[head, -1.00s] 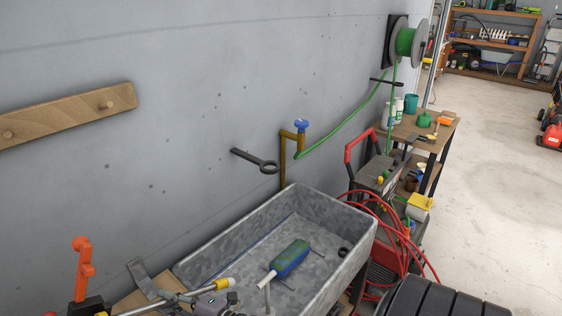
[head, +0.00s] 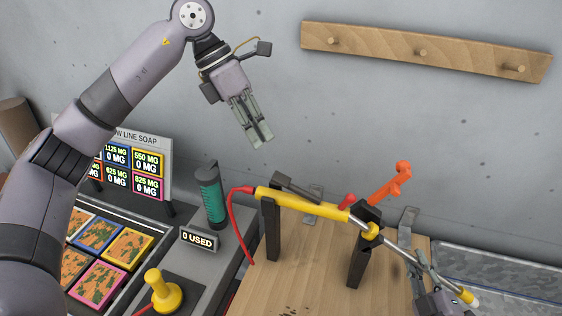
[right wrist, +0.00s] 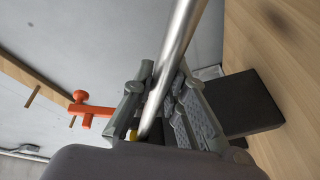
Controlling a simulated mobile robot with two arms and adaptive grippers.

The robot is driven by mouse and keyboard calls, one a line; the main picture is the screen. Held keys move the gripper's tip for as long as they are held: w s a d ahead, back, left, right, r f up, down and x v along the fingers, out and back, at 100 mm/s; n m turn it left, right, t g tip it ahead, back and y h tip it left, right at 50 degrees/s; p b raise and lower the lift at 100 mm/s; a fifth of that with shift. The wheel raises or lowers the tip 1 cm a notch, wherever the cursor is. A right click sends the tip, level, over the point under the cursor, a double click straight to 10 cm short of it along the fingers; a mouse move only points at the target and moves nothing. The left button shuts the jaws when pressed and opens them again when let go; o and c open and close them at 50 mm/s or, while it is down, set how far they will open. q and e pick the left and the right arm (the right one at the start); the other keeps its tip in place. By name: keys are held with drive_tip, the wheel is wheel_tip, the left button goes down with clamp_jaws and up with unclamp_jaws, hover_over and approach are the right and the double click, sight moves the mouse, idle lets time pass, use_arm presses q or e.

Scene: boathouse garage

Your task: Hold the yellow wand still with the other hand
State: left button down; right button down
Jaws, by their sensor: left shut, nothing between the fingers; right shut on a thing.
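The yellow wand (head: 302,204) lies across two dark posts on a wooden bench top. Its yellow handle is at the left, and a thin silver tube runs down to the right, ending in a yellow tip over the grey trough. My right gripper (head: 424,272) is shut on the silver tube at the lower right; the right wrist view shows the tube (right wrist: 175,55) between its fingers. My left gripper (head: 262,142) is shut and empty, above and left of the handle, apart from it, with fingers pointing down.
A red hose (head: 233,212) joins the handle's left end. An orange lever (head: 392,184) stands behind the wand. At left are a teal-black cylinder (head: 211,195), a "0 USED" sign (head: 199,239), a yellow knob (head: 162,291) and coloured trays. A peg rail (head: 450,55) hangs on the wall.

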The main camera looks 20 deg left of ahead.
use_arm(q)
drive_tip(key=a+n+h, duration=0.1)
drive_tip(key=n+h, duration=0.1)
drive_tip(key=n, duration=0.7)
drive_tip(key=a+r+n+h, duration=0.1)
drive_tip(key=n+h, duration=0.1)
drive_tip(key=n, duration=0.7)
drive_tip(key=a+r+n+h, duration=0.1)
drive_tip(key=n, duration=0.8)
drive_tip(key=shift+w+a+h, duration=0.25)
drive_tip(key=shift+a+h, duration=0.05)
drive_tip(key=shift+h, duration=0.1)
drive_tip(key=shift+d, duration=0.1)
hover_over(275, 176)
drive_tip(key=f, duration=0.3)
drive_tip(key=d+f, duration=0.1)
drive_tip(key=f, duration=0.4)
drive_tip(key=shift+a+f, duration=0.15)
drive_tip(key=shift+a, duration=0.05)
drive_tip(key=shift+a+f, duration=0.2)
drive_tip(key=shift+f, duration=0.3)
